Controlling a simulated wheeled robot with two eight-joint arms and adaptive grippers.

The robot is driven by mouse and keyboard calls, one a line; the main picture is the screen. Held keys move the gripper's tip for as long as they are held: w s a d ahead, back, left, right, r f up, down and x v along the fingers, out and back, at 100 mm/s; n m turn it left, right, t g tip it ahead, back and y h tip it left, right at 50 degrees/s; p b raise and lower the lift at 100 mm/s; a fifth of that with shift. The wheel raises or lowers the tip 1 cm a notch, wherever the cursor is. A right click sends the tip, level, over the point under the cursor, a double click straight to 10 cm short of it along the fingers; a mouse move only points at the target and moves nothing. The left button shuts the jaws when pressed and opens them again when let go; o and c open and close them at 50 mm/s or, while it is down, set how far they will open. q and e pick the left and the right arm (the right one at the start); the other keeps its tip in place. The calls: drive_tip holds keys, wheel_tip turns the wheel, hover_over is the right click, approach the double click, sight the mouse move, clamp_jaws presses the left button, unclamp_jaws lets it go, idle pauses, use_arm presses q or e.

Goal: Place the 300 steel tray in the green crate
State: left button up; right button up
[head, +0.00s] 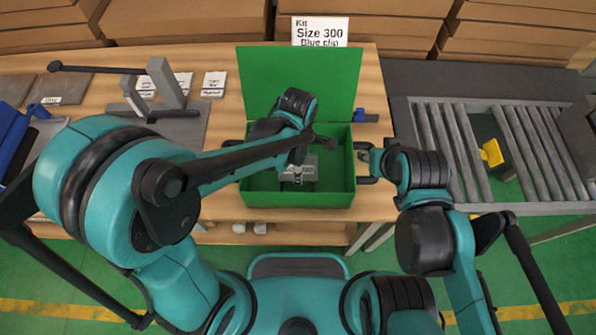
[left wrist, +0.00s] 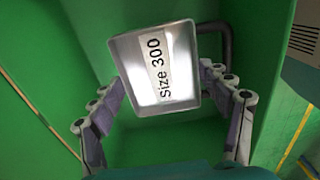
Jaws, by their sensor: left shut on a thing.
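The green crate (head: 258,200) stands on the wooden table with a tall green panel (head: 300,72) upright at its back. The steel tray (head: 298,180) is over the crate's interior, and its label reads "Size 300" in the left wrist view (left wrist: 143,82). My left gripper (head: 297,165) is shut on the tray, with fingers on both sides of it in the left wrist view (left wrist: 165,95). I cannot tell whether the tray touches the crate floor. My right gripper (head: 372,162) is at the crate's right side by its handle; its fingers are too small to read.
A sign (head: 320,31) reading "Kit Size 300 Blue clip" stands behind the crate. A blue clip (head: 366,116) lies right of the crate. A roller conveyor (head: 470,150) with a yellow piece (head: 491,153) is at the right. A grey fixture (head: 165,85) and small labelled plates (head: 214,84) are at the left.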

use_arm(q)
drive_tip(key=shift+f+b, duration=0.8)
drive_tip(key=shift+f, duration=1.35)
use_arm(e)
drive_tip(key=shift+f, duration=0.85)
use_arm(q)
drive_tip(key=shift+f, duration=0.2)
use_arm(e)
drive_tip(key=shift+f, duration=0.2)
use_arm(q)
drive_tip(key=o, duration=1.3)
drive_tip(key=shift+c, duration=0.2)
drive_tip(key=shift+r, duration=0.15)
use_arm(e)
drive_tip(key=shift+r, duration=0.15)
